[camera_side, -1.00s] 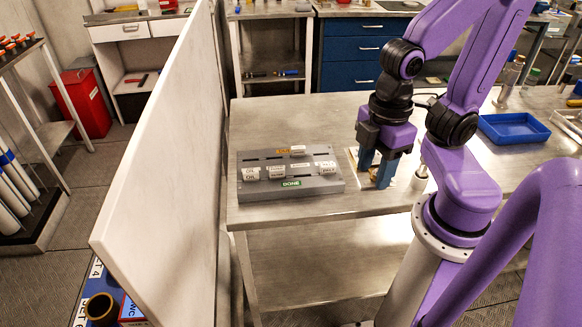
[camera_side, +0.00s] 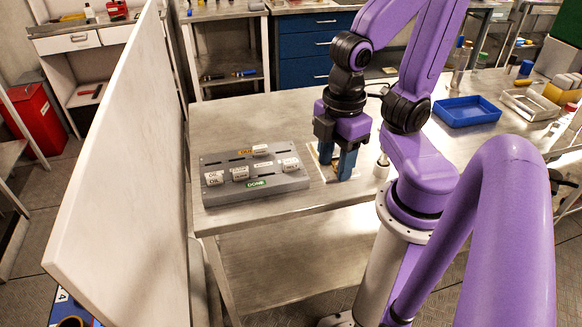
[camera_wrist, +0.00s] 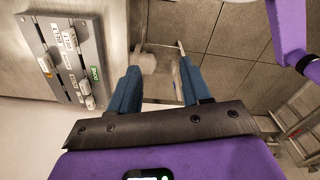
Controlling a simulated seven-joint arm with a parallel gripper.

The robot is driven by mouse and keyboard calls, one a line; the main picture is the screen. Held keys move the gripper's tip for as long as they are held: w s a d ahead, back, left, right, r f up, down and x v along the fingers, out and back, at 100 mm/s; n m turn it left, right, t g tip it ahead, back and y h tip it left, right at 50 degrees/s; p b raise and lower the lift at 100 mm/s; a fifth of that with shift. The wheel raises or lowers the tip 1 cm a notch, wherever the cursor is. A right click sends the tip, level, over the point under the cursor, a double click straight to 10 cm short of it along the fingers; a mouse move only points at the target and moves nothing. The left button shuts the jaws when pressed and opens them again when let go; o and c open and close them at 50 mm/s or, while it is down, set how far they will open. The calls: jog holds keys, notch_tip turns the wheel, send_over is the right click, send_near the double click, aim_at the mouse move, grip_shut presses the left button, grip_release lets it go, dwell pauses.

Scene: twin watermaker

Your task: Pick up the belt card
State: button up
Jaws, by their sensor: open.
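The belt card (camera_side: 290,164) appears to be the white card at the right end of the near row in the grey slotted rack (camera_side: 256,188). In the wrist view, a white card marked BELT (camera_wrist: 70,38) stands near the top end of the rack (camera_wrist: 93,32). My gripper (camera_side: 337,174) is to the right of the rack, apart from the card, with its blue fingers pointing down. In the wrist view, the fingers of my gripper (camera_wrist: 160,72) are spread, and no card shows between them.
The rack holds several other white cards, an orange tab (camera_side: 246,151) and a green DONE label (camera_side: 257,183). A pale upright panel (camera_side: 110,170) stands left of the table (camera_side: 225,120). A blue tray (camera_side: 467,112) lies to the right. Bare table lies behind the rack.

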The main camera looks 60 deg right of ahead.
dwell(0.5)
jog(key=w+d+r+m, duration=0.1)
jog(key=w+r+m, duration=0.1)
jog(key=w+m, duration=1.55)
jog(key=r+m, duration=0.1)
jog(key=m, duration=2.1)
send_over(291, 161)
notch_tip(291, 161, down, 17)
jog(key=shift+s+f, duration=0.1)
